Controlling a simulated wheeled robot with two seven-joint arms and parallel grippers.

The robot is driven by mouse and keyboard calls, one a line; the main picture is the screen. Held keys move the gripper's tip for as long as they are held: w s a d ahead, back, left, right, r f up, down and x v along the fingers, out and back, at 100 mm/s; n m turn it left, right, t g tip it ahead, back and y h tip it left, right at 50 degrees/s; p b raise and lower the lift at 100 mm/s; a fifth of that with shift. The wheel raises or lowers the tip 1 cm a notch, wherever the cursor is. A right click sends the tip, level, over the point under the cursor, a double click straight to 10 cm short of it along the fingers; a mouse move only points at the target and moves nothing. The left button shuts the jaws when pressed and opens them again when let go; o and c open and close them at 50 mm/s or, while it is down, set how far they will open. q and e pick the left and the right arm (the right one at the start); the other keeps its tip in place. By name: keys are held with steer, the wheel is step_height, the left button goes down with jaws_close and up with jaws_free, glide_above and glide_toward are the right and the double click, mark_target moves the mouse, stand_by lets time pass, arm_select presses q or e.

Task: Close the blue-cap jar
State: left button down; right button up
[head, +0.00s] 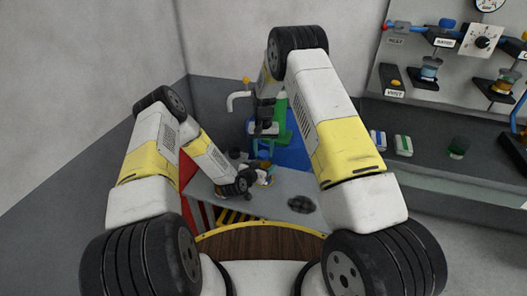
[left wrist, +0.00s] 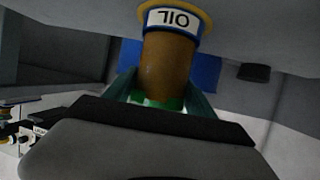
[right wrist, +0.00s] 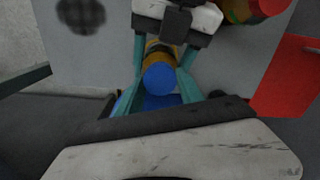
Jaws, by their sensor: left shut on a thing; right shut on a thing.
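My left gripper (left wrist: 160,88) is shut on a brown jar (left wrist: 168,70) with a white label reading OIL, upside down in the left wrist view, and a yellow flange. Green shows at the jar's near end. My right gripper (right wrist: 162,75) is shut with a blue cap (right wrist: 159,79) between its teal fingers. An amber body (right wrist: 155,49) shows directly behind the cap. I cannot tell whether the cap is seated on it. In the head view my left gripper (head: 240,183) is low over the grey table, and the right gripper (head: 263,130) is farther back; the jar is too small there to make out.
The grey table (head: 288,187) has a dark round patch (head: 302,204). A red and green item (right wrist: 240,10) is near the jar. A red panel (right wrist: 288,78) stands right.

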steer(key=shift+f, duration=0.5)
